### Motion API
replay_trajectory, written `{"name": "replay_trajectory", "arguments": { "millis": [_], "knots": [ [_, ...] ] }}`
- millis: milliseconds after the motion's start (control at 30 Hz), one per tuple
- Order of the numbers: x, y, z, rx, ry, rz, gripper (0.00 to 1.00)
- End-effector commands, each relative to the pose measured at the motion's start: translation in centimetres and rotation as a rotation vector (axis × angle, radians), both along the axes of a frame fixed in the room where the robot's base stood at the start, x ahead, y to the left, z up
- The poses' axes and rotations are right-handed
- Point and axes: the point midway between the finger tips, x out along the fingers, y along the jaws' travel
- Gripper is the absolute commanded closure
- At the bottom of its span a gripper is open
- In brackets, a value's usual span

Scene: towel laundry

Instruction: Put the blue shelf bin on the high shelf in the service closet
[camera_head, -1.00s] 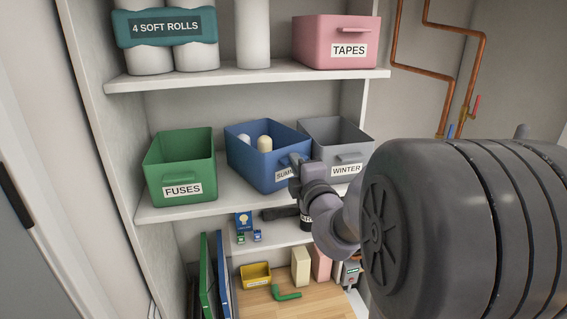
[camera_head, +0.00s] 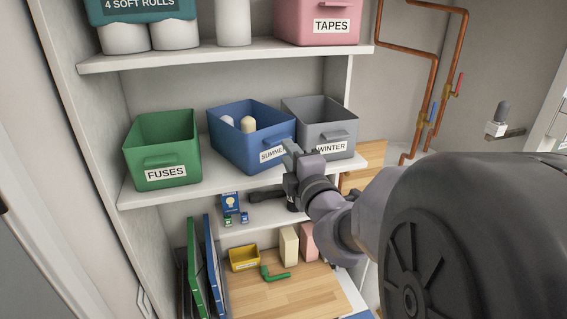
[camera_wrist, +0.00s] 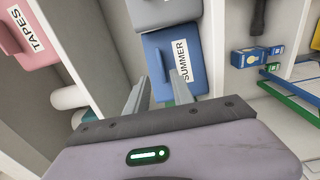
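The blue bin (camera_head: 235,150), labelled SUMMER, stands upright on the middle shelf (camera_head: 205,186) and holds a few pale, rounded items. It also shows in the wrist view (camera_wrist: 188,82), with its label facing me. My gripper (camera_head: 289,150) is at the bin's front right corner, covering the end of its label. In the wrist view my gripper (camera_wrist: 158,74) has its fingers apart, with the blue front face beyond and between them. I cannot tell whether they touch it. The upper shelf (camera_head: 225,58) carries rolls and a pink TAPES bin (camera_head: 300,27).
A green FUSES bin (camera_head: 150,150) stands left of the blue bin, with a gap. A grey WINTER bin (camera_head: 340,137) is close on its right. Wrapped rolls (camera_head: 145,12) and a single white roll (camera_head: 233,22) stand on the upper shelf. Copper pipes (camera_head: 432,85) run at the right.

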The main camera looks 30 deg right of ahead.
Motion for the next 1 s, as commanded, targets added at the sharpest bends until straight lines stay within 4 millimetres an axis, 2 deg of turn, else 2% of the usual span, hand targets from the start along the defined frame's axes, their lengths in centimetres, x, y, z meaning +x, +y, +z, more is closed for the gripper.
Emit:
{"name": "replay_trajectory", "arguments": {
  "millis": [33,100,300,367,433,467,500,567,600,633,700,733,800,900,1000],
  "knots": [
    [-1.4,0.3,0.0,-0.002,-0.003,-0.003,0.71],
    [-3.0,0.7,-0.3,-0.003,-0.004,-0.001,0.71],
    [-5.0,1.5,-0.3,-0.011,0.000,0.007,0.71],
    [-4.9,3.4,-0.1,-0.097,0.028,0.062,0.71],
    [-4.4,8.8,0.0,-0.377,0.093,0.232,0.71],
    [-4.6,12.1,-0.3,-0.566,0.122,0.342,0.71],
    [-5.5,17.2,-1.2,-0.888,0.142,0.514,0.71],
    [-8.5,24.0,-3.7,-1.436,0.110,0.781,0.71],
    [-11.1,27.0,-5.7,-1.801,0.043,0.941,0.71],
    [-13.1,28.4,-7.3,-2.069,-0.030,1.045,0.71],
    [-17.2,29.3,-10.4,-2.640,-0.260,1.238,0.71],
    [-18.6,28.9,-11.5,2.826,0.372,-1.289,0.71],
    [-20.7,27.4,-13.0,2.430,0.487,-1.047,0.71],
    [-21.9,25.2,-13.7,2.064,0.559,-0.846,0.71],
    [-22.2,24.2,-13.9,1.921,0.580,-0.777,0.71]
  ]
}}
